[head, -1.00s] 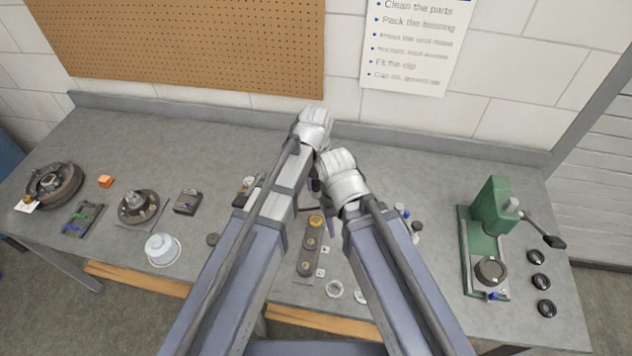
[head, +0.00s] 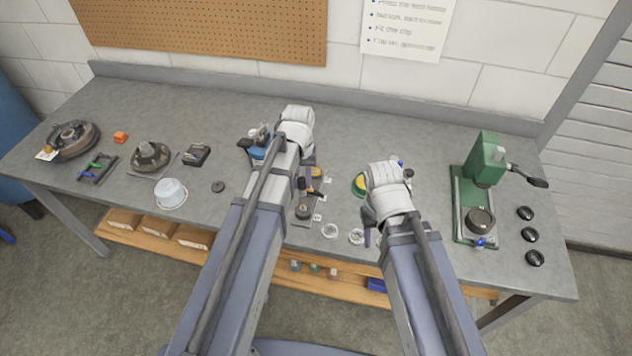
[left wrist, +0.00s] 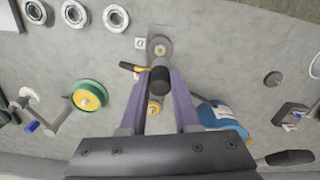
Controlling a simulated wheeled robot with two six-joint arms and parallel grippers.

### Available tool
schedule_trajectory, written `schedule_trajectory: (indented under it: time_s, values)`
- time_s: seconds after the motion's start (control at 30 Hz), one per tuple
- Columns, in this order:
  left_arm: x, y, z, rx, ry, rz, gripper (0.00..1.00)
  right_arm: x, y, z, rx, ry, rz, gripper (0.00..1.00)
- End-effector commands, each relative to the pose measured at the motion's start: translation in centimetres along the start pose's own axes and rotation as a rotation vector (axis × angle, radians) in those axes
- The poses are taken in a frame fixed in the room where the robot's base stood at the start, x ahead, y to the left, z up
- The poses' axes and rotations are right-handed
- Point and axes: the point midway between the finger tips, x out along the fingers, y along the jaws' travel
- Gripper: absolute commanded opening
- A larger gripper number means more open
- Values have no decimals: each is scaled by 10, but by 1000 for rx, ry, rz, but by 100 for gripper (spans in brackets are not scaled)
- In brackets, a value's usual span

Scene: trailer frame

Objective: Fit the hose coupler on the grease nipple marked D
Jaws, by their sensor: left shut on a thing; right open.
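My left gripper (head: 309,186) is over the middle of the bench, above the grey strip of nipples (head: 303,212). In the left wrist view its purple fingers (left wrist: 160,88) are shut on a black cylindrical piece, seemingly the hose coupler (left wrist: 160,80). One round end of the nipple strip (left wrist: 160,47) shows just beyond the coupler, and an orange part shows between the fingers. A small white label (left wrist: 139,43) lies beside that end; its letter is too small to read surely. Whether the coupler touches a nipple is hidden. My right gripper (head: 368,232) is open, low over the bench to the right.
A green and yellow reel (left wrist: 90,96) and a blue item (left wrist: 222,118) flank the left gripper. Bearing rings (head: 330,231) lie near the front edge. A green press (head: 486,165) stands at right. An orange-and-black piece (left wrist: 131,67) lies close to the coupler.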

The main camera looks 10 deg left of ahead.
Motion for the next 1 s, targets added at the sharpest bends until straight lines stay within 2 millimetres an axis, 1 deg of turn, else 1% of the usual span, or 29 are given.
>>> schedule_trajectory:
  time_s: [0.23,0.37,0.8,1.0]
  values:
    - [2,-2,0,-2,0,0,0,2,0,0,0,0,0,50]
    - [7,-2,0,-2,0,0,0,7,-1,-1,0,0,0,50]
    - [45,-2,0,-2,1,0,0,45,-4,-3,2,0,0,50]
    - [52,-2,0,-1,0,0,0,51,-5,-3,2,0,0,50]
